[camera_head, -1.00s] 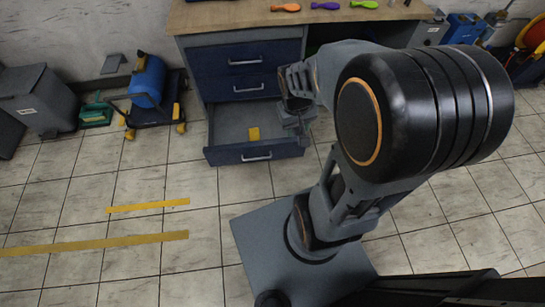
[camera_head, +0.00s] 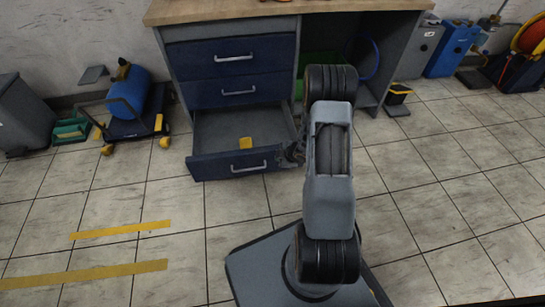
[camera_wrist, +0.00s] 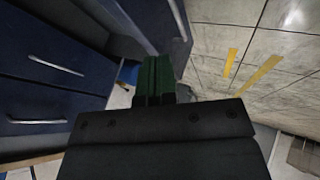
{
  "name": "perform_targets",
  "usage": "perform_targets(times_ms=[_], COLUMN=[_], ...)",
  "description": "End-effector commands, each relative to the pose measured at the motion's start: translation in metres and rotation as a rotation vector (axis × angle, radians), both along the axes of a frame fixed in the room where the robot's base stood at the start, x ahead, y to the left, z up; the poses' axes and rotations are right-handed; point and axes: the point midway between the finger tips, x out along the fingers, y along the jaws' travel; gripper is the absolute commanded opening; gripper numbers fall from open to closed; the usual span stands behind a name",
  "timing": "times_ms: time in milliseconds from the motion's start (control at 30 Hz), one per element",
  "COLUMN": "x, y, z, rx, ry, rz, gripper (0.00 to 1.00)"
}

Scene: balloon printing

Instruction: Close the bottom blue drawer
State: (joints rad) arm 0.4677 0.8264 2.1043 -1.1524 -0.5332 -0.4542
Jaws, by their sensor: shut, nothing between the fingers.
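Two upper blue drawers (camera_head: 232,57) are closed under the wooden desktop (camera_head: 230,10). A blue cylinder on a cart (camera_head: 128,95) stands left. Blue and grey boxes (camera_head: 452,48) stand right. The tiled floor in front, with yellow strips (camera_head: 120,231), is clear.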

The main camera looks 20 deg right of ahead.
Motion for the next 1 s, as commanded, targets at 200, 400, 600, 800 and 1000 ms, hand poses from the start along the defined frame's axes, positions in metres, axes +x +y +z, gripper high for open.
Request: perform_targets(times_ms=[200, 400, 600, 800, 1000], x=[0.016, 0.038, 0.059, 0.081, 0.09], y=[0.008, 0.018, 0.023, 0.016, 0.014], z=[-0.029, -0.061, -0.081, -0.079, -0.078], rx=[-0.004, -0.003, -0.005, -0.004, -0.003], ry=[-0.003, -0.003, -0.006, -0.003, -0.002], rz=[0.01, 0.008, 0.005, 0.005, 0.004], gripper=[0.0, 0.0, 0.0, 0.0, 0.0])
